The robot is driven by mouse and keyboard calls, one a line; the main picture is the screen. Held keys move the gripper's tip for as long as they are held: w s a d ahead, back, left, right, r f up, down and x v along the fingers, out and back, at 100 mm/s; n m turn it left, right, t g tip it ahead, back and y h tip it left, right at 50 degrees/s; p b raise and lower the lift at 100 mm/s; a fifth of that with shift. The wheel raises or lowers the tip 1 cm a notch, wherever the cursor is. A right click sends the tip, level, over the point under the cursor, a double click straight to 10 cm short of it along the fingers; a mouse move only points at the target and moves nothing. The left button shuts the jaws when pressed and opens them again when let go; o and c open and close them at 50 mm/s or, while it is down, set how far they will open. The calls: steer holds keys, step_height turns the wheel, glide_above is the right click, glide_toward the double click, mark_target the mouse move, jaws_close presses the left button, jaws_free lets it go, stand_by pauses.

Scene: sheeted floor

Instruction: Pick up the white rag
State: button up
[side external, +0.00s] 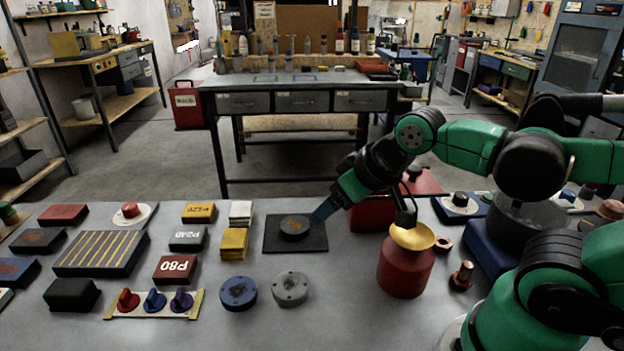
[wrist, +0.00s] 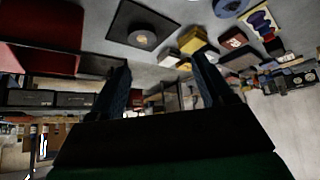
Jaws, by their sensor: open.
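A small white folded stack (side external: 241,211), which looks like the white rag, lies on the grey sheeted surface behind a yellow block (side external: 234,242) in the side view. I cannot tell its material for certain. My gripper (side external: 322,212) is to the right of it, with a blue finger over the right part of a black mat (side external: 312,243) beside a dark round disc (side external: 294,227). In the wrist view my gripper (wrist: 160,78) has its two blue fingers wide apart with nothing held between them. That view also shows the disc (wrist: 142,39) and the yellow block (wrist: 192,40).
A red canister with a yellow funnel (side external: 412,237) stands right of the mat, under my arm. Blocks, a striped black box (side external: 102,252), a knob strip (side external: 154,304) and two round discs (side external: 290,289) lie left and in front.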

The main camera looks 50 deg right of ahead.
steer(key=o, duration=0.4)
steer(key=shift+c, duration=0.2)
steer(key=n+g+y, duration=0.3)
steer(key=n+g, duration=0.1)
steer(key=n, duration=0.5)
glide_above(241, 209)
steer(key=s+d, duration=0.2)
step_height(241, 209, down, 7)
steer(key=shift+w+f, duration=0.1)
steer(key=shift+f, duration=0.1)
steer(key=shift+x, duration=3)
